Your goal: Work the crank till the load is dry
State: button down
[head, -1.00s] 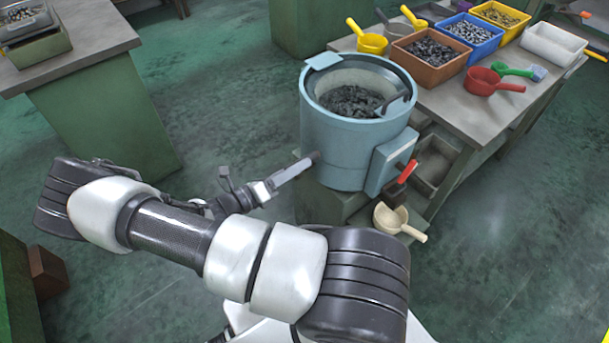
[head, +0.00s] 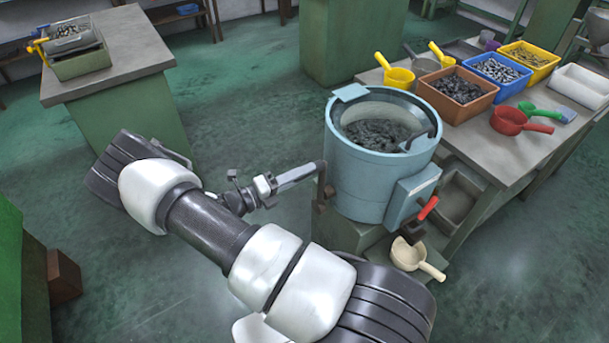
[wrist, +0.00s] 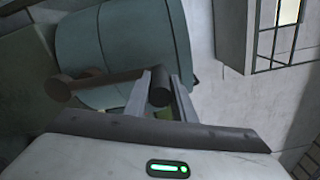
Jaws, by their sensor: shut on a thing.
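A blue drum machine (head: 372,185) stands on a green base with dark pieces, the load (head: 378,133), inside its open top. I cannot tell how wet the load is. The crank (head: 323,192) is on the drum's left side, its brown arm ending in a dark handle. My gripper (head: 319,166) reaches it from the left. In the wrist view the fingers (wrist: 160,95) are shut around the dark crank handle (wrist: 160,88), and the crank arm (wrist: 103,80) runs left from it to a round brown hub. The blue drum (wrist: 120,45) is just beyond.
A bench at right holds bins of parts (head: 458,95) and scoops. Another bench (head: 110,55) stands at far left. Open floor lies between.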

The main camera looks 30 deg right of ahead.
jog(key=shift+a, duration=0.1)
jog(key=c, duration=1.5)
grip_release()
jog(key=a, duration=0.5)
jog(key=s+a, duration=0.1)
jog(key=a, duration=1.1)
jog(key=shift+s+a, duration=0.15)
